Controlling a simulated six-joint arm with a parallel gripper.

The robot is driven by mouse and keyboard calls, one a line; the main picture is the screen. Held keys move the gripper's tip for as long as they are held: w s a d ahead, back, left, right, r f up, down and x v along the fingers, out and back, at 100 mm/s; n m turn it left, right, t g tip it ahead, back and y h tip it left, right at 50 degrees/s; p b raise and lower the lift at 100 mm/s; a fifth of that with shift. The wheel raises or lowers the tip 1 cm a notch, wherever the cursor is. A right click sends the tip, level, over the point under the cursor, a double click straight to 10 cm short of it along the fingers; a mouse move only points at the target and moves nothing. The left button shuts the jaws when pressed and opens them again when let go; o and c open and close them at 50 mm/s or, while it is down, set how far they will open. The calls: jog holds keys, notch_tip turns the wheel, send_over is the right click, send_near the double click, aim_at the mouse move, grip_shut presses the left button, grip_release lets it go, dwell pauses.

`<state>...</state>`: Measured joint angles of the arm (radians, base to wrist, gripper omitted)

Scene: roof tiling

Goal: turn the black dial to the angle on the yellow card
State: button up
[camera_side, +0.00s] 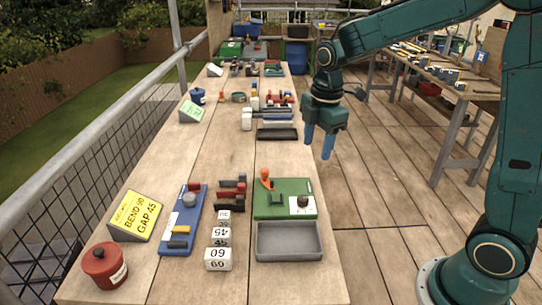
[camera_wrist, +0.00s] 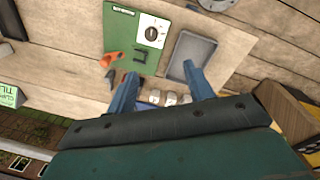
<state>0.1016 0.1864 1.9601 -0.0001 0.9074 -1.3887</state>
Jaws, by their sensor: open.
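The black dial (camera_side: 303,201) sits on a white scale plate at the right of a green board (camera_side: 270,208). In the wrist view the dial (camera_wrist: 151,33) shows on its white plate, beyond my fingers; its exact angle is too small to read. The yellow card (camera_side: 137,214) stands tilted at the table's left; it seems to read "BEND 90" and "GAP 45", with a small unclear top line. My gripper (camera_side: 319,142) is open and empty, fingers pointing down, above and behind the board, near the table's right edge. Both blue fingers (camera_wrist: 160,70) show apart in the wrist view.
The green board also carries an orange-handled part (camera_side: 266,178) and a dark bracket (camera_side: 276,198). A grey tray (camera_side: 289,255) lies in front. Left are numbered white blocks (camera_side: 218,259), a blue board (camera_side: 176,236) and a red pot (camera_side: 104,265). Bare tabletop lies behind the board.

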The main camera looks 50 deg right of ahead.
aim_at(303, 197)
jog(key=w+d+f+n+g, duration=0.1)
jog(key=w+f+n, duration=0.2)
jog(key=f, duration=0.2)
jog(key=shift+w+d, duration=0.15)
jog(key=shift+w, duration=0.25)
jog(key=shift+f, duration=0.2)
notch_tip(303, 197, down, 14)
jog(key=shift+r, duration=0.25)
jog(key=c, duration=1)
